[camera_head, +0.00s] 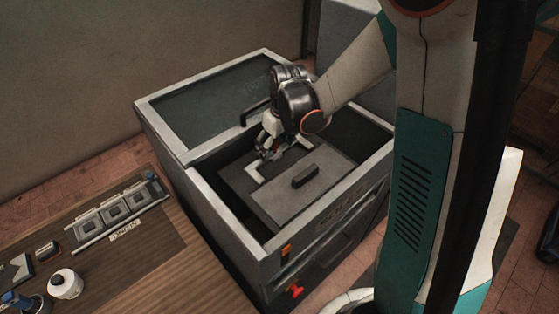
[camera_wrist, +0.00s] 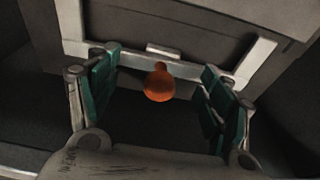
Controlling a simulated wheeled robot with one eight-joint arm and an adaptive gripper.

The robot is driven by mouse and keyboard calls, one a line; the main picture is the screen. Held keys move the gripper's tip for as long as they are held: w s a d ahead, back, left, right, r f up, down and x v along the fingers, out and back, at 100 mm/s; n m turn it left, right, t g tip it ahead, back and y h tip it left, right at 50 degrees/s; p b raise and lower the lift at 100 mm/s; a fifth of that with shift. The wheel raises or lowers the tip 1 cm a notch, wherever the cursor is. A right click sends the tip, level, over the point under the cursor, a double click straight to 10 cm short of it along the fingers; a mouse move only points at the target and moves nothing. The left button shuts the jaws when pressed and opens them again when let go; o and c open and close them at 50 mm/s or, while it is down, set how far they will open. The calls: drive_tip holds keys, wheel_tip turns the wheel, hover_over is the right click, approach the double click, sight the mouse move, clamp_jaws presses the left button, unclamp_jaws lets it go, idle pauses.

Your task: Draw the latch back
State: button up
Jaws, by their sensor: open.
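In the wrist view an orange round knob (camera_wrist: 159,84), which looks like the latch's handle, stands between my two green-padded fingers, with clear gaps on both sides. A small light plate (camera_wrist: 164,51) sits just beyond it on a pale frame (camera_wrist: 245,62). My gripper (camera_wrist: 161,65) is open and empty. In the head view my gripper (camera_head: 266,154) reaches down into the open top of the grey press (camera_head: 232,216), beside the pale frame (camera_head: 257,176) on its inner plate. The orange knob is hidden there behind my gripper.
The press's raised walls surround my gripper. A dark block handle (camera_head: 305,176) stands on the inner plate, and a dark bar handle (camera_head: 256,112) is behind. A red knob (camera_head: 296,291) is on the front. A wooden bench (camera_head: 150,262) with small items stands left.

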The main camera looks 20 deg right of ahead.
sight(275, 143)
drive_tip(key=shift+r+p, duration=1.1)
drive_tip(key=shift+r, duration=0.7)
drive_tip(key=s, duration=0.1)
drive_tip(key=s+d+r, duration=0.1)
drive_tip(key=s+r+p, duration=0.1)
drive_tip(key=s, duration=0.1)
drive_tip(key=shift+s+d, duration=0.1)
drive_tip(key=shift+d, duration=0.25)
wheel_tip(275, 143, up, 3)
drive_tip(key=shift+f+p, duration=0.1)
drive_tip(key=shift+p, duration=0.95)
